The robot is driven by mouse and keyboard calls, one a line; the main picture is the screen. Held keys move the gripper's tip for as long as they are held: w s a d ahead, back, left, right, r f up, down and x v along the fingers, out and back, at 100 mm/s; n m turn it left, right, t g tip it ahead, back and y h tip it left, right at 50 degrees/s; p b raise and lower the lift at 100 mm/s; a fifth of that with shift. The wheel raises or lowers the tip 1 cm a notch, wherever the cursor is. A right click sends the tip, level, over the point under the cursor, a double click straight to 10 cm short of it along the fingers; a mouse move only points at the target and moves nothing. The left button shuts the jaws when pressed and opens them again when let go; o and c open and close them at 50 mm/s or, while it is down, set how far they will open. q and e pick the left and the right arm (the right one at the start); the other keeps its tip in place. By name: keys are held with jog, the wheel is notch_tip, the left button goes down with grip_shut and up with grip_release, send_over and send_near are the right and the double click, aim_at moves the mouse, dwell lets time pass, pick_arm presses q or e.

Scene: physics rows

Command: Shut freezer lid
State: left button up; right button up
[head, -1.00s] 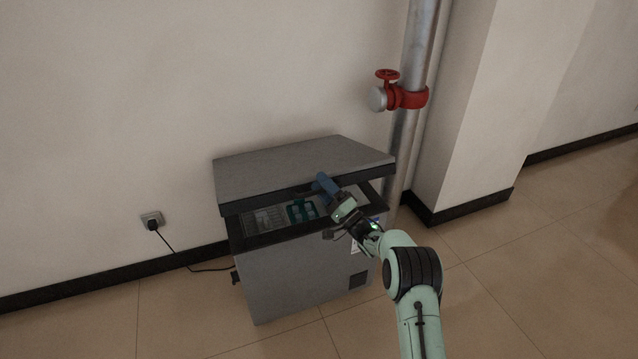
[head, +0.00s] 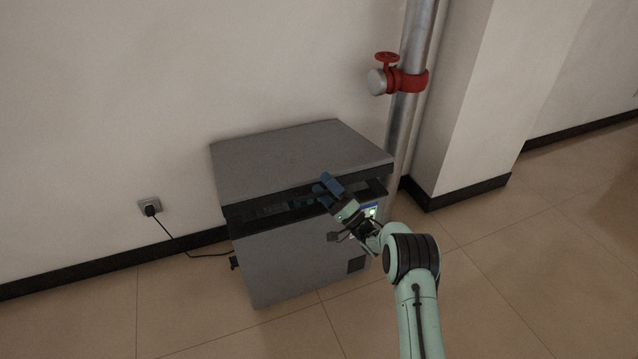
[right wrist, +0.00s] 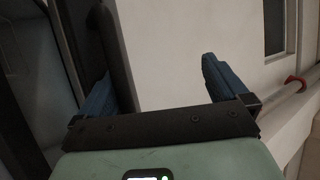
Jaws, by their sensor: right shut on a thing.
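The grey freezer (head: 295,265) stands against the wall in the head view. Its grey lid (head: 290,160) is partly open, with a narrow dark gap at the front and a little of the inside showing. My right gripper (head: 326,189) is at the lid's front edge, right of the middle, with its blue fingers shut on the lid. In the right wrist view, the fingers stand apart, and a dark edge (right wrist: 116,58) lies beside the left finger. The exact contact is hard to see. My left gripper is not in view.
A metal pipe (head: 405,125) with a red valve (head: 408,80) rises behind the freezer's right side, beside a wall pillar (head: 465,110). A black cord (head: 178,239) runs from a wall socket (head: 150,205) at left. The tiled floor in front is clear.

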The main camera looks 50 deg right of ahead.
jog(key=s+d+f+m+g+h, duration=0.1)
jog(key=s+d+f, duration=0.1)
jog(key=s+f, duration=0.3)
jog(key=shift+d+f, duration=0.3)
jog(key=shift+f, duration=0.55)
jog(key=s, duration=0.3)
jog(key=shift+d+r, duration=0.2)
jog(key=shift+r, duration=0.2)
jog(key=c, duration=0.9)
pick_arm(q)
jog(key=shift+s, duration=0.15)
pick_arm(e)
jog(key=shift+w+a, duration=0.1)
jog(key=shift+w, duration=0.5)
pick_arm(q)
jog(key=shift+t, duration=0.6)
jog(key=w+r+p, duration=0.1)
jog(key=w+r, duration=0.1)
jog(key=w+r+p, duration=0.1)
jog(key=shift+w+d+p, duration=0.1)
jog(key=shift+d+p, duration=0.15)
jog(key=shift+p, duration=0.05)
pick_arm(e)
jog(key=v, duration=1.3)
jog(key=shift+s+a+f, duration=0.1)
jog(key=shift+s+f, duration=0.1)
jog(key=shift+f, duration=0.1)
